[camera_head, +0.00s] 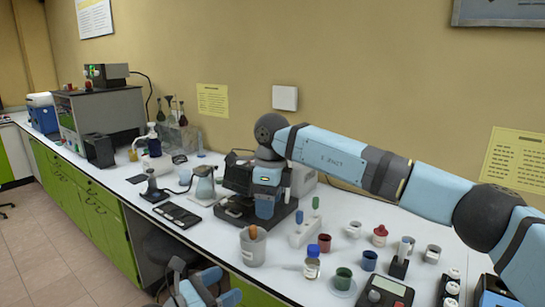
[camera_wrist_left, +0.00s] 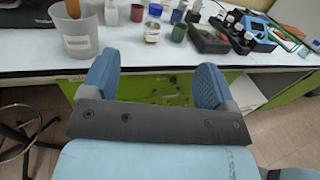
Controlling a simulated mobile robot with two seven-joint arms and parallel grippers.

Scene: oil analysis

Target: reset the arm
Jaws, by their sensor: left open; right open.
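My right arm (camera_head: 325,150) comes in from the right and reaches across the bench in the head view. Its gripper (camera_head: 264,208) points down at the black device (camera_head: 238,172) near the wall; whether it touches the device I cannot tell. The gripper is open and its fingertips are partly hard to make out. My left gripper (camera_head: 205,290) is low at the front edge of the bench in the head view. In the left wrist view the left gripper (camera_wrist_left: 152,82) is open, with its two blue fingers wide apart and nothing between them.
A grey beaker (camera_head: 252,247) with an orange-brown item stands near the bench edge, close to the right gripper. A glass flask (camera_head: 204,185) stands left. A stool (camera_wrist_left: 15,135) is below the bench.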

